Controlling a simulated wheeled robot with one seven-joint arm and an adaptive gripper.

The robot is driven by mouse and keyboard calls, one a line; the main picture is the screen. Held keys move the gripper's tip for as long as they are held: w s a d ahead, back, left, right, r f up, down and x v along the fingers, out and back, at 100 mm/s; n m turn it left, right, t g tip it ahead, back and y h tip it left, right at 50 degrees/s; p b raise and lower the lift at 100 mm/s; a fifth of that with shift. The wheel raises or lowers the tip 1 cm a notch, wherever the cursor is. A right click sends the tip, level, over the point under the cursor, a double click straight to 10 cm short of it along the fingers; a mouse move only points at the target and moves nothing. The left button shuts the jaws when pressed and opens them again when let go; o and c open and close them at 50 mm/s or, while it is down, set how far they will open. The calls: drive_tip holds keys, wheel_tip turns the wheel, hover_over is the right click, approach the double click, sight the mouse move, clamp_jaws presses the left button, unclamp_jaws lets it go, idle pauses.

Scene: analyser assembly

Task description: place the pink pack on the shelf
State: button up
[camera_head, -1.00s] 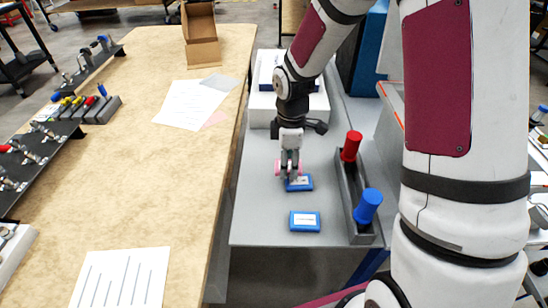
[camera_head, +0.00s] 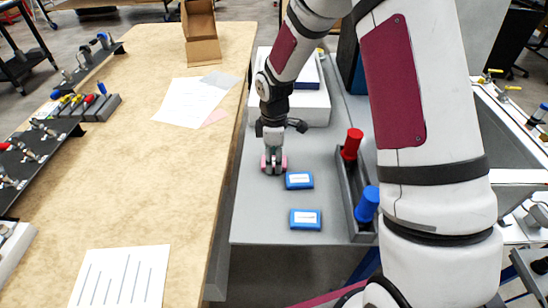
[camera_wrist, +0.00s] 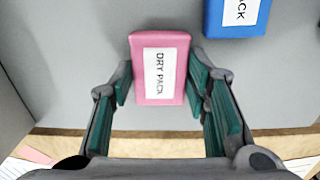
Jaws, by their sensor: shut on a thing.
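The pink pack (camera_wrist: 160,67), with a white label reading "DRY PACK", sits between the green-padded fingers of my gripper (camera_wrist: 166,92) in the wrist view. In the head view, my gripper (camera_head: 274,164) points down, with pink edges of the pack (camera_head: 284,162) showing at both sides. It is over the grey shelf surface (camera_head: 262,215), left of and slightly behind a blue pack (camera_head: 299,180). I cannot tell whether the pink pack touches the surface. The fingers hide part of it in the head view.
A second blue pack (camera_head: 305,220) lies nearer the front edge. A dark rack with red (camera_head: 352,144) and blue (camera_head: 367,204) handles stands on the right. White boxes (camera_head: 305,108) stand behind. A wooden table (camera_head: 150,195) runs along the left. Grey surface at front left is clear.

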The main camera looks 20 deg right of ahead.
drive_tip(key=shift+f, duration=0.15)
drive_tip(key=o, duration=1.2)
drive_tip(key=shift+c, duration=0.2)
drive_tip(key=s+d+r+m+t, duration=0.1)
drive_tip(key=s+r+m, duration=0.15)
drive_tip(key=r, duration=0.85)
drive_tip(key=s+d+r+m, duration=0.1)
drive_tip(key=s+r, duration=0.3)
drive_tip(key=r, duration=0.6)
drive_tip(key=s+r+m, duration=0.2)
drive_tip(key=s+m, duration=0.1)
drive_tip(key=s, duration=0.5)
drive_tip(key=s+r+m+t, duration=0.1)
drive_tip(key=s+m, duration=0.3)
drive_tip(key=s, duration=0.4)
drive_tip(key=s+d+r+m+t, duration=0.1)
drive_tip(key=s+r+m, duration=0.3)
drive_tip(key=s, duration=0.4)
